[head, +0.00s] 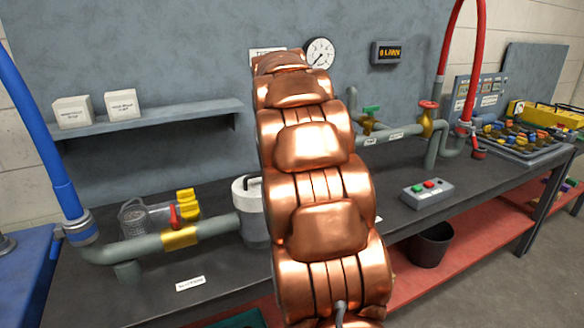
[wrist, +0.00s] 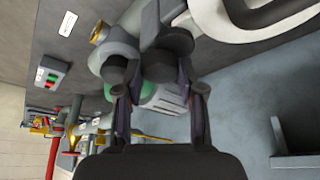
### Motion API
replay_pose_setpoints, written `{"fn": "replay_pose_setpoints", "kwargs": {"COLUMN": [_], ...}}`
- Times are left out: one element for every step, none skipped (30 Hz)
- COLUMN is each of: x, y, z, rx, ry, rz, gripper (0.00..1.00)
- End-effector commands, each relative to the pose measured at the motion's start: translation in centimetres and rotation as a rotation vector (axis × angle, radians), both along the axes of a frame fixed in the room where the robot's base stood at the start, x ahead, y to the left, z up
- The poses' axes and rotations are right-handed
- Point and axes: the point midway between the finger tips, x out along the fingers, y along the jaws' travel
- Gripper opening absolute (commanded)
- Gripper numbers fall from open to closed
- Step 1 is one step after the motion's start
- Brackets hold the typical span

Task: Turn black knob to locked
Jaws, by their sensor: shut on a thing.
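My gripper (wrist: 140,68) shows in the wrist view with its two dark fingertips drawn close together at a grey machine body (wrist: 118,48). It is shut on a dark part, which I take for the black knob (wrist: 174,40); the fingertips hide much of it, and I cannot read its setting. In the head view my copper arm covers the middle of the bench, so the gripper and the knob are hidden there.
The dark bench (head: 110,290) carries a grey pipe with a red lever (head: 174,216), a white-topped housing (head: 248,215) and a button box (head: 427,193). Pipes with a red handwheel (head: 428,105) stand right of my arm. A shelf (head: 160,120) is on the wall.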

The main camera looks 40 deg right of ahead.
Motion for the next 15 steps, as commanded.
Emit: {"fn": "replay_pose_setpoints", "kwargs": {"x": [0.0,-0.01,-0.03,-0.03,-0.04,-0.05,-0.06,-0.06,-0.05,-0.06,-0.07,-0.06,-0.05,-0.05,-0.06], "y": [0.01,0.02,0.03,0.04,0.05,0.06,0.06,0.07,0.07,0.07,0.08,0.08,0.08,0.08,0.08], "z": [-0.13,-0.14,-0.16,-0.16,-0.17,-0.18,-0.17,-0.18,-0.18,-0.17,-0.17,-0.17,-0.16,-0.16,-0.17], "rx": [0.001,0.001,0.003,0.003,0.004,0.004,0.005,0.005,0.005,0.005,0.005,0.005,0.005,0.005,0.005], "ry": [0.002,0.002,0.002,0.003,0.004,0.003,0.004,0.004,0.004,0.004,0.004,0.003,0.003,0.003,0.003], "rz": [-0.015,-0.024,-0.035,-0.041,-0.046,-0.052,-0.057,-0.06,-0.063,-0.064,-0.065,-0.066,-0.066,-0.066,-0.066], "gripper": [0.04,0.04,0.04,0.04,0.04,0.04,0.04,0.04,0.04,0.04,0.04,0.04,0.04,0.04,0.04]}}
